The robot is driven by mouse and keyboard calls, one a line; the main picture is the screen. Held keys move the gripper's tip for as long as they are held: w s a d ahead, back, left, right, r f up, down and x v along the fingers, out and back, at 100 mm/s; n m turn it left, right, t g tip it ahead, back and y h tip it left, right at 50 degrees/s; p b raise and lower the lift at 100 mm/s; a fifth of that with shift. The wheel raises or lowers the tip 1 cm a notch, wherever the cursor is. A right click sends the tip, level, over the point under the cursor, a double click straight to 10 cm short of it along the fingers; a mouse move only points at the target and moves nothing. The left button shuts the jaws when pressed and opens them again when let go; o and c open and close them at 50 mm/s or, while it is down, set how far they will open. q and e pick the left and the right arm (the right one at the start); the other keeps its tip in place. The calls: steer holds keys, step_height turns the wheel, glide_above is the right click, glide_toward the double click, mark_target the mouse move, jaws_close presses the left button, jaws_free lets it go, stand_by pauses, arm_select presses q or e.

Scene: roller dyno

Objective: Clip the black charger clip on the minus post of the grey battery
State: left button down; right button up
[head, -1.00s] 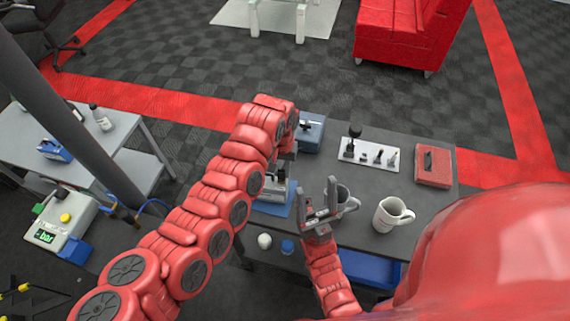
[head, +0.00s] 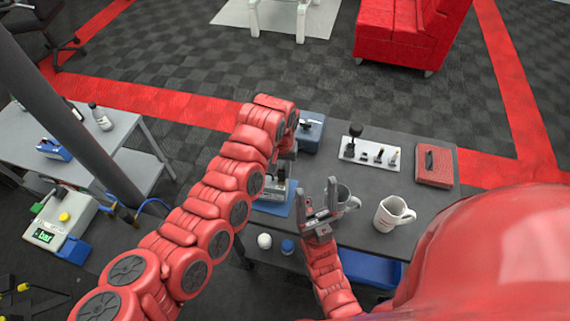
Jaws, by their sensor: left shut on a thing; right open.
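My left arm reaches over the bench from the left. Its gripper (head: 285,168) points down over a grey block-like thing, which looks like the grey battery (head: 275,188), on a blue mat (head: 272,208). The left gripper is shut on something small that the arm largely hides. I cannot make out the black clip or the minus post, nor whether they touch.
A blue box (head: 311,132) stands behind the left gripper. A white ball (head: 264,241) and blue cap (head: 287,246) lie near the front edge.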

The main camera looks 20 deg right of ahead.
stand_by(0.4)
arm_select(q)
steer(key=c, duration=0.6)
jaws_free()
